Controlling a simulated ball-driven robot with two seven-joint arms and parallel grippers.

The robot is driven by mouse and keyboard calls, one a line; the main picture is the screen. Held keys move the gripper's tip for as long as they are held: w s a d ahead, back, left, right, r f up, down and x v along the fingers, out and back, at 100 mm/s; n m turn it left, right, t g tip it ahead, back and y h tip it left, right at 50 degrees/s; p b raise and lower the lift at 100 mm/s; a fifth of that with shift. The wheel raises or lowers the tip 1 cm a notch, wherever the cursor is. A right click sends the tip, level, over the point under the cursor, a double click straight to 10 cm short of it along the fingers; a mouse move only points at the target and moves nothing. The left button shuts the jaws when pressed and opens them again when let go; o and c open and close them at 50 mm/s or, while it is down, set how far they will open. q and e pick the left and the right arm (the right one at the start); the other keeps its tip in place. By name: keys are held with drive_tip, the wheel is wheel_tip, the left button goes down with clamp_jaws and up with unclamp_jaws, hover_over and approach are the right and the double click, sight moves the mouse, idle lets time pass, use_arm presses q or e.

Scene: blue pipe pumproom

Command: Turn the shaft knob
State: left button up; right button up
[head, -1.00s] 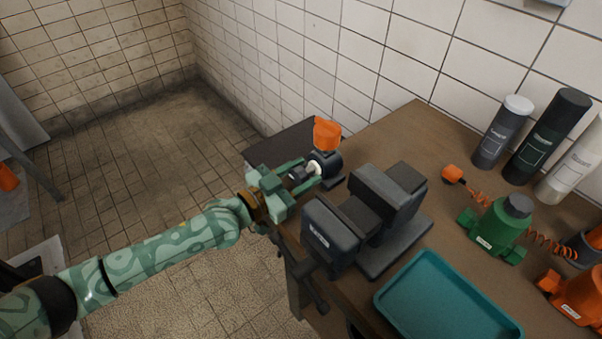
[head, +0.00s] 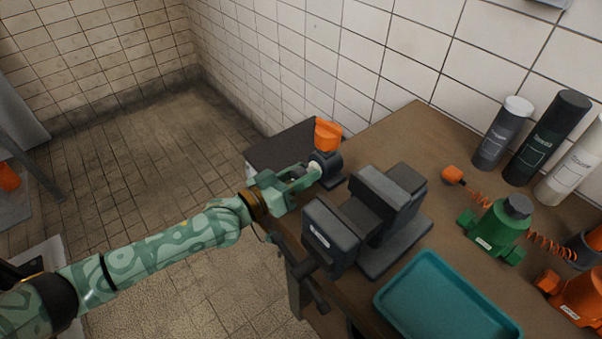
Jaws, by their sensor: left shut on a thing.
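A dark housing with an orange top (head: 327,134) stands at the left back edge of the workbench. A short pale shaft (head: 315,167) comes out of its left side toward my gripper. My left gripper (head: 305,176), pale green, reaches in from the left and is shut on the knob at the end of this shaft. The fingers hide most of the knob. My right gripper is not in view.
A dark grey vise (head: 375,215) stands close to the right of the gripper. A teal tray (head: 385,300), a green pump-like unit (head: 497,228) and several bottles (head: 548,135) are farther right on the workbench (head: 420,130). Tiled walls stand behind; the floor at left is open.

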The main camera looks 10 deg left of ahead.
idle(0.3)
use_arm(q)
drive_tip(key=o, duration=1)
drive_tip(key=shift+s+a, duration=0.1)
drive_tip(key=p+v, duration=0.2)
drive_tip(key=v, duration=1.4)
drive_tip(key=shift+a, duration=0.1)
